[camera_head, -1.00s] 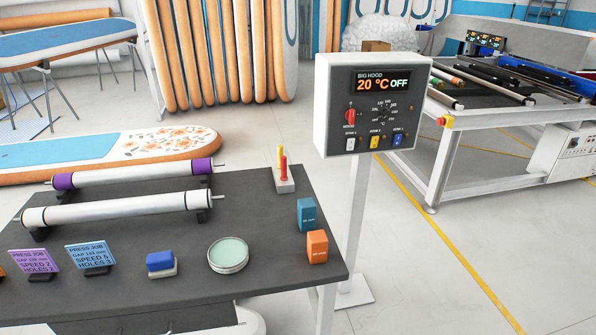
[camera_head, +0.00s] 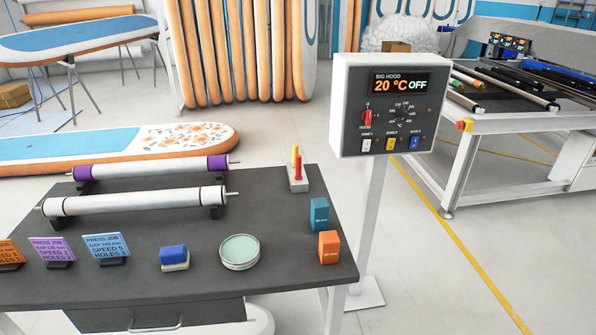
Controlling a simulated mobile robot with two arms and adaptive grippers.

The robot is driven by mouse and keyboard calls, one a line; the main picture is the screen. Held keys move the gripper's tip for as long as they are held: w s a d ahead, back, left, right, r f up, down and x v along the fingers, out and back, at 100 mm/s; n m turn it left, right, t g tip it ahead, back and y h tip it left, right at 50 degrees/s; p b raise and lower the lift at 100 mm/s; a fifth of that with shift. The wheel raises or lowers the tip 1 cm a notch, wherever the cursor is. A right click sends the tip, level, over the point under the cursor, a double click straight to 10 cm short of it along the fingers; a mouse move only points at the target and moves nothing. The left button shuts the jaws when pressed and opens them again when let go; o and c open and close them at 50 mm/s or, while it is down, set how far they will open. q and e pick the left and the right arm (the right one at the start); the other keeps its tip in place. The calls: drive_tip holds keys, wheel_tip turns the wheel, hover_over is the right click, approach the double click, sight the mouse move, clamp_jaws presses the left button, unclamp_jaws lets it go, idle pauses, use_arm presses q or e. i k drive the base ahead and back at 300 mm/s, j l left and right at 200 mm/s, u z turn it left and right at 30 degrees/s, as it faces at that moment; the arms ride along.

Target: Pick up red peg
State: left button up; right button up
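The red peg (camera_head: 299,168) stands upright in a small light-coloured block (camera_head: 298,184) near the far right corner of the dark table. A yellow peg (camera_head: 294,155) stands in the same block, just behind and left of the red one. Neither of my grippers shows in the head view.
The dark table (camera_head: 150,240) also holds two white rollers (camera_head: 140,201), a blue-topped block (camera_head: 174,256), a round green-topped dish (camera_head: 240,251), a blue box (camera_head: 319,215), an orange box (camera_head: 329,246) and several job cards (camera_head: 106,247). A control panel (camera_head: 383,105) on a post stands right of the table.

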sight(298, 158)
drive_tip(key=i+j+u, duration=0.4)
drive_tip(key=i, duration=0.35)
drive_tip(key=j, duration=0.1)
